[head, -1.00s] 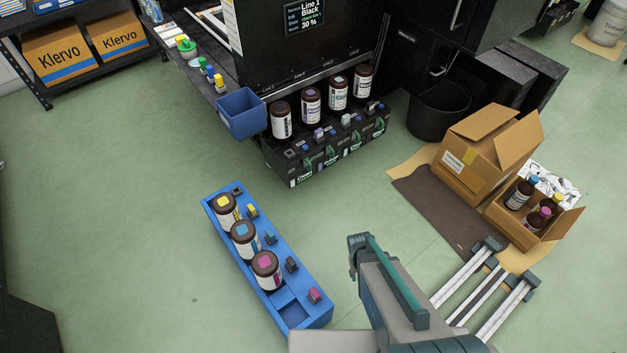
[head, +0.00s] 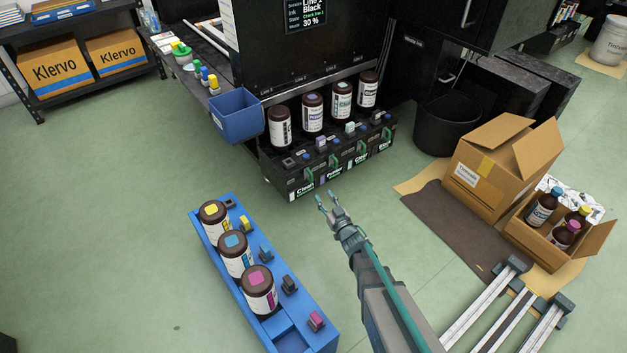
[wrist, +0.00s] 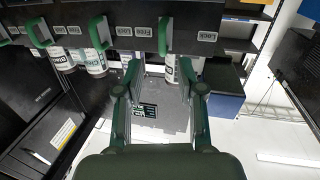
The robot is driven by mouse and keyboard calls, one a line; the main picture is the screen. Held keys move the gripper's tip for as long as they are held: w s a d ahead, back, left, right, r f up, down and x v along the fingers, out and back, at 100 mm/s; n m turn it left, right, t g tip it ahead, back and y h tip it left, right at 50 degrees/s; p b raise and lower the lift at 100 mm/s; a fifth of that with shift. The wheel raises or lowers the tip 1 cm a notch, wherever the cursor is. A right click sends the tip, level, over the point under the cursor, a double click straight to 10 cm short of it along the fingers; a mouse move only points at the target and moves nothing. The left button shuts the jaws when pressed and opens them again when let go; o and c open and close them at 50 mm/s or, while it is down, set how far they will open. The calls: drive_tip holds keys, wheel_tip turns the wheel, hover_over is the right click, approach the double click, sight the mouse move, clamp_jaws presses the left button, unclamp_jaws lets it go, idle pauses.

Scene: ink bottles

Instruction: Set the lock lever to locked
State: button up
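A black ink station (head: 275,172) stands at the machine's foot, with a row of green lock levers on its front. The leftmost lever (head: 309,174) in the head view is nearest the blue bin. My gripper (head: 327,199) is open and empty, in front of and apart from the station. In the wrist view, which looks upside down, the fingers (wrist: 158,75) are spread, and one green lever (wrist: 165,37) shows just beyond them, near the middle. Another green lever (wrist: 100,33) is to its left.
Several brown bottles (head: 312,112) stand in the station. A blue bin (head: 237,117) hangs at its left. A blue rack (head: 300,318) with three bottles sits on the floor at left. Cardboard boxes (head: 502,170) and a black bucket (head: 446,125) are at right. Green floor lies clear around my gripper.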

sight(312, 179)
drive_tip(key=b+x, duration=0.3)
drive_tip(key=x, duration=0.6)
drive_tip(key=shift+w+a+r+b, duration=0.1)
drive_tip(key=shift+w+a+b, duration=0.1)
drive_tip(key=shift+a+b, duration=0.1)
drive_tip(key=shift+w+a+r, duration=0.15)
drive_tip(key=shift+w+a, duration=0.15)
drive_tip(key=shift+w, duration=0.2)
drive_tip(key=shift+c, duration=0.2)
clamp_jaws()
